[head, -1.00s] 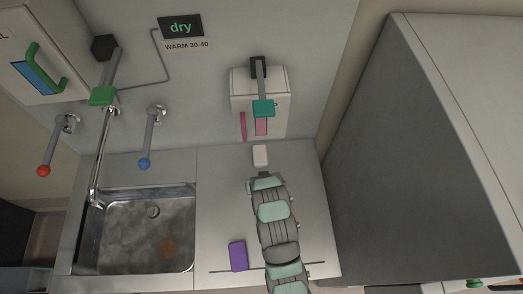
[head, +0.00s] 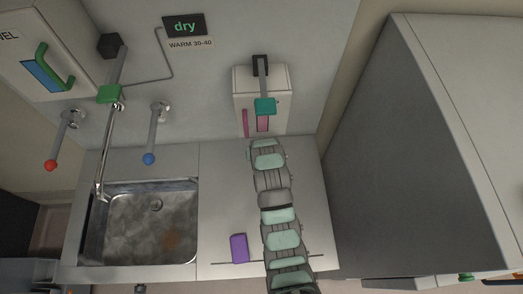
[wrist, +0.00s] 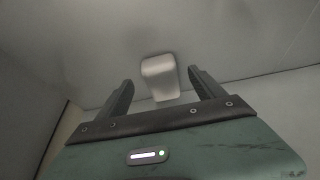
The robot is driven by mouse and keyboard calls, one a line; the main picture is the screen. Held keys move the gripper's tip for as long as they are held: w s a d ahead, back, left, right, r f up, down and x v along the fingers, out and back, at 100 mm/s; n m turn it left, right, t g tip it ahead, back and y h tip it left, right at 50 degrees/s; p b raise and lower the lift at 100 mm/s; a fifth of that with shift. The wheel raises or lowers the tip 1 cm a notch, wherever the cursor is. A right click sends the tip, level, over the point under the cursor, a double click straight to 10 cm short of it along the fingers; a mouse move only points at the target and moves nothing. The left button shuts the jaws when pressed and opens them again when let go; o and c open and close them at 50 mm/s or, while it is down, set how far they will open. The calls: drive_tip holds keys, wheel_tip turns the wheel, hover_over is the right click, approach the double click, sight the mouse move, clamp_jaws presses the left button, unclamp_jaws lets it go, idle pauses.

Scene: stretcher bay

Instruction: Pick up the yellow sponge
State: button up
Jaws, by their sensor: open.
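No clearly yellow sponge shows in these frames. In the wrist view a pale, whitish block (wrist: 159,68) with rounded edges lies ahead, in line with the gap between my fingers. My gripper (wrist: 160,78) is open, with one dark finger on each side of the gap and nothing clamped. I cannot tell whether the fingers are level with the block or short of it. In the head view my arm covers the counter near the wall dispenser, and the block is hidden there. A purple block (head: 239,248) lies on the counter left of my arm.
A steel sink (head: 150,222) with a tap (head: 108,150) lies to the left. A wall dispenser (head: 280,80) with a teal-tipped lever stands just beyond my gripper. A large grey cabinet (head: 400,170) bounds the right side. Bare counter (head: 222,190) lies between sink and arm.

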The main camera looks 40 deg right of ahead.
drive_tip(key=shift+w+d+f+p, duration=0.15)
drive_tip(key=shift+w+d+f, duration=0.15)
drive_tip(key=shift+w+d, duration=0.2)
drive_tip(key=shift+w+d+f+p, duration=0.15)
drive_tip(key=shift+w+d+f, duration=0.1)
drive_tip(key=shift+w+d, duration=0.15)
drive_tip(key=shift+x, duration=0.8)
drive_tip(key=shift+a, duration=0.1)
drive_tip(key=c, duration=1.6)
drive_tip(key=shift+o, duration=0.2)
drive_tip(key=shift+s+a+r, duration=0.15)
drive_tip(key=shift+s+a, duration=0.05)
drive_tip(key=shift+s, duration=0.05)
drive_tip(key=shift+s+a+r+b, duration=0.3)
drive_tip(key=shift+r, duration=0.15)
drive_tip(key=s+a+r+b, duration=0.3)
drive_tip(key=s+a+r, duration=0.3)
drive_tip(key=s+a, duration=0.2)
drive_tip(key=shift+s+r, duration=0.4)
drive_tip(key=shift+s, duration=0.45)
